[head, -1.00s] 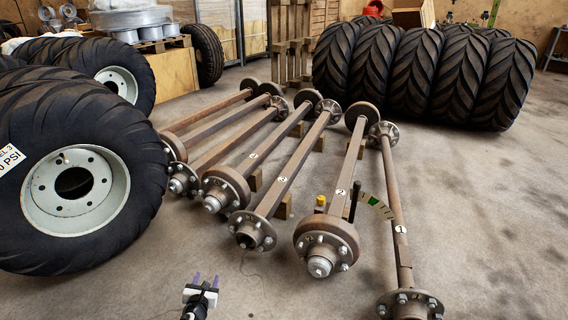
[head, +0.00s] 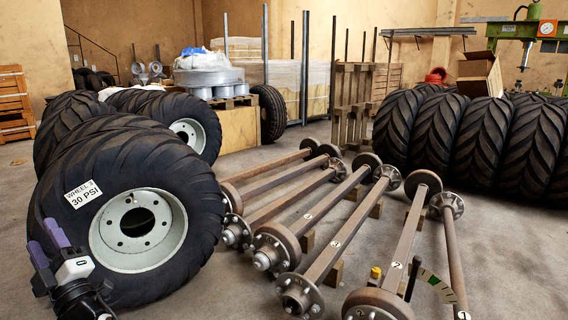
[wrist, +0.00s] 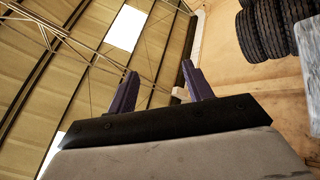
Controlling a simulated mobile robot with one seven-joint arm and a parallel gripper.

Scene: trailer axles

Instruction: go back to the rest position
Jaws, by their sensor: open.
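My gripper (head: 46,247) is at the lower left of the head view, in front of the large wheel (head: 185,212) with the label "WHEEL 3 30 PSI". Its two purple fingers point up and are apart, with nothing between them. In the wrist view my gripper (wrist: 157,92) also shows open and empty, aimed at the ceiling (wrist: 60,100) and upper wall.
Several trailer axles (head: 340,238) lie side by side on the floor in the middle. Big tyres (head: 455,130) stand in a row at the back right. A wooden pallet (head: 352,100) stands upright behind the axles. Bare floor (head: 515,235) shows at the right.

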